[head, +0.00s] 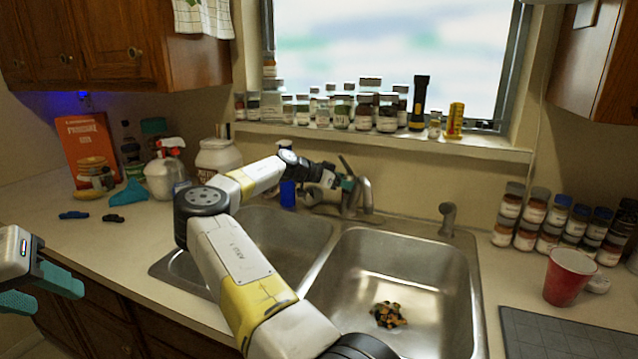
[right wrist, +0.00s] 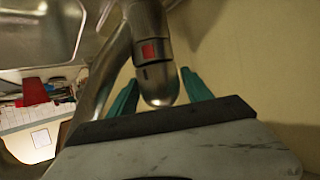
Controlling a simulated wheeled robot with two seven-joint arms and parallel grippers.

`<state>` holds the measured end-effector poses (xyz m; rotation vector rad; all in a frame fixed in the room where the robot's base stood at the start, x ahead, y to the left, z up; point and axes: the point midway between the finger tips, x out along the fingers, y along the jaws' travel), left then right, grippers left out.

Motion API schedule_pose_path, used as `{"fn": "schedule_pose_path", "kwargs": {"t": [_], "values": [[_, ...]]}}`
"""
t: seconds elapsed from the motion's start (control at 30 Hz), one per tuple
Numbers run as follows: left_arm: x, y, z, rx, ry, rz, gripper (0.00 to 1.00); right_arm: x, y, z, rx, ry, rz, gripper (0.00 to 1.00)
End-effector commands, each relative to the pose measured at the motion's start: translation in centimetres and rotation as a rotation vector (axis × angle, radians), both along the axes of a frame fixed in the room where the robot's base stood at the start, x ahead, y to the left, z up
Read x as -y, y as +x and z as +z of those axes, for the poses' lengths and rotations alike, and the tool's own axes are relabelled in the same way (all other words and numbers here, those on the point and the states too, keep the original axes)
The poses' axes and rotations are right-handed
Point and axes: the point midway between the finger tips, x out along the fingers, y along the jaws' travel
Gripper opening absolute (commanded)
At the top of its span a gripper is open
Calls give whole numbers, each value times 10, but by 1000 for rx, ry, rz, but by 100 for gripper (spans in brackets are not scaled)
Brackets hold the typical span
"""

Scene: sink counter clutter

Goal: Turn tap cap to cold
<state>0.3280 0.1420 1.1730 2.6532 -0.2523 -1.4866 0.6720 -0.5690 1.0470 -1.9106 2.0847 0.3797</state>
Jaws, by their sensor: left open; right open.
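The metal tap (head: 366,193) stands behind the double sink, with its thin lever (head: 346,164) pointing up and left. My right gripper (head: 346,183) reaches across the sink to the tap's left side. In the right wrist view, the open teal fingers of the right gripper (right wrist: 160,92) stand on either side of the rounded end of a metal tap part (right wrist: 158,84). A red mark (right wrist: 148,51) shows on this part. I cannot tell whether the fingers touch it. My left gripper (head: 42,288) is open and empty at the left edge of the head view.
Food scraps (head: 388,314) lie in the right basin (head: 430,285). A metal dispenser (head: 447,218) stands right of the tap. A blue bottle (head: 287,192) is close to my right wrist. Jars (head: 365,110) line the sill. A red cup (head: 568,278) stands at right.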

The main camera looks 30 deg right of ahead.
Motion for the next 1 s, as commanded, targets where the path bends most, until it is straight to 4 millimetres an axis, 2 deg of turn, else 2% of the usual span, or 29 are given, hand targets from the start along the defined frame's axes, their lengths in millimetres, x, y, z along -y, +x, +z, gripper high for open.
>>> {"fn": "schedule_pose_path", "kwargs": {"t": [0.17, 0.4, 0.63, 1.0], "values": [[0, 0, 0, 0, 0, 0, 47, 0, 0, 0, 0, 0, 0, 56], [0, 0, 0, 0, 0, 0, 47, 0, 0, 0, 0, 0, 0, 9], [0, 0, 0, 0, 0, 0, 47, 0, 0, 1, 5, 3, 50, 9], [0, 0, 0, 0, 0, 0, 47, 1, -2, 1, 5, 6, 324, 9]]}}
